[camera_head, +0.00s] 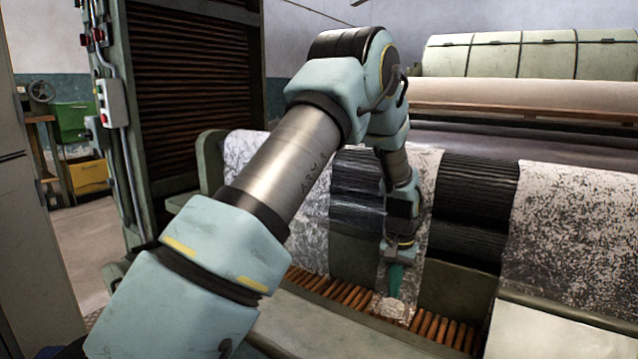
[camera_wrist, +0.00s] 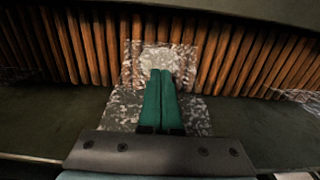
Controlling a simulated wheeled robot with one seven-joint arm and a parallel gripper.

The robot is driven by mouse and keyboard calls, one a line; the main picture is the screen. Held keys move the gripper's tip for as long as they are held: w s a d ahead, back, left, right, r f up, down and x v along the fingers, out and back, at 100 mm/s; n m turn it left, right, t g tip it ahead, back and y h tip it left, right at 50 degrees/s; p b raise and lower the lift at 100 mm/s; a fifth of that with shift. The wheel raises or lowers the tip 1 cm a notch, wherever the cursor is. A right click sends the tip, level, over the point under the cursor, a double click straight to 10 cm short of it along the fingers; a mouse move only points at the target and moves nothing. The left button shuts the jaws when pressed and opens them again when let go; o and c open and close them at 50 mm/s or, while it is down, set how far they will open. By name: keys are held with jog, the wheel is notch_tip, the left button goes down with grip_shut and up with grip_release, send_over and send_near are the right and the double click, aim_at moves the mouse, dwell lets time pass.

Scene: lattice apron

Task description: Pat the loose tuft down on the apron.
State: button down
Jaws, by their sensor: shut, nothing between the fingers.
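The apron (camera_head: 322,284) is a row of brown wooden slats in a trough, and its slats fill the upper part of the wrist view (camera_wrist: 220,55). A pale, speckled fibre tuft (camera_head: 390,308) lies on the slats, below the end of a speckled web strip. In the wrist view the tuft (camera_wrist: 160,58) shows as a lighter patch just beyond my fingertips. My gripper (camera_head: 393,292) points down, its green fingers shut together and empty. In the wrist view the fingertips (camera_wrist: 161,72) overlap the tuft's near edge. I cannot tell whether they touch it.
Speckled fibre sheets (camera_head: 572,232) and black ribbed sections (camera_head: 470,210) hang side by side behind the apron. Dark green metal panels (camera_head: 455,292) flank the strip. A pale cover (camera_head: 560,330) lies at front right. A tall slatted frame stands at left.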

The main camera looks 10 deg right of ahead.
jog(key=shift+f+b, duration=0.35)
jog(key=shift+f, duration=0.5)
jog(key=shift+r, duration=0.15)
dwell(0.7)
notch_tip(320, 180, up, 8)
jog(key=p, duration=0.6)
jog(key=shift+p, duration=0.35)
jog(key=shift+a, duration=0.1)
